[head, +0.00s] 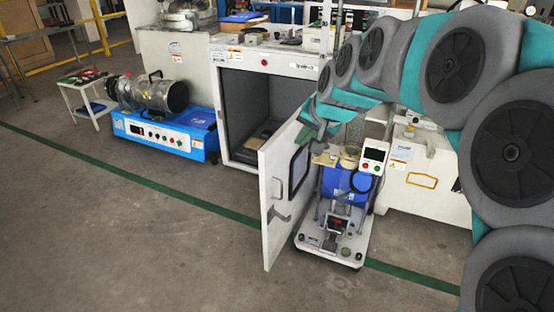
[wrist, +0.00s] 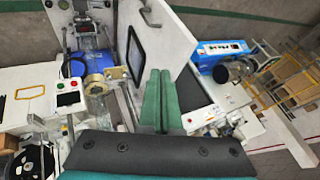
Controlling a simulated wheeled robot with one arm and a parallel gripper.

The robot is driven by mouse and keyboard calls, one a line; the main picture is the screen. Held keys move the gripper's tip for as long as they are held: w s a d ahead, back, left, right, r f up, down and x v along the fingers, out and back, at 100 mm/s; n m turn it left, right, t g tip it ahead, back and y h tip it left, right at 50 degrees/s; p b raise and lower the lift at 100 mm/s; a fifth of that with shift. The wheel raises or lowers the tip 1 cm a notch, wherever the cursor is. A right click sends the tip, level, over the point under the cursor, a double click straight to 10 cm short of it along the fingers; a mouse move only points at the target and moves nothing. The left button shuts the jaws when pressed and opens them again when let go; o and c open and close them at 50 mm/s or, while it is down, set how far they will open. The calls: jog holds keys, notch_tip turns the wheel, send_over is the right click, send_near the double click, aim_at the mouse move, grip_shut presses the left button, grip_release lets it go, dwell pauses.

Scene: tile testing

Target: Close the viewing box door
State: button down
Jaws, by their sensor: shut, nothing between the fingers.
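The viewing box (head: 270,57) is a white cabinet with a dark interior in the middle of the head view.
A wheeled test device with a blue drum (head: 345,182) stands close right of the door. A blue machine with a metal cylinder (head: 170,130) stands left of the box, beside a small white table (head: 85,85). The floor in front and left is clear, crossed by a green line.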

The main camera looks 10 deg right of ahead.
send_near(271, 155)
notch_tip(271, 155, down, 4)
jog(key=d, duration=0.3)
jog(key=shift+w+a+r+p, duration=0.1)
jog(key=shift+w+a+p, duration=0.45)
jog(key=shift+w+a, duration=1.05)
jog(key=shift+s+a, duration=0.1)
jog(key=shift+a, duration=0.05)
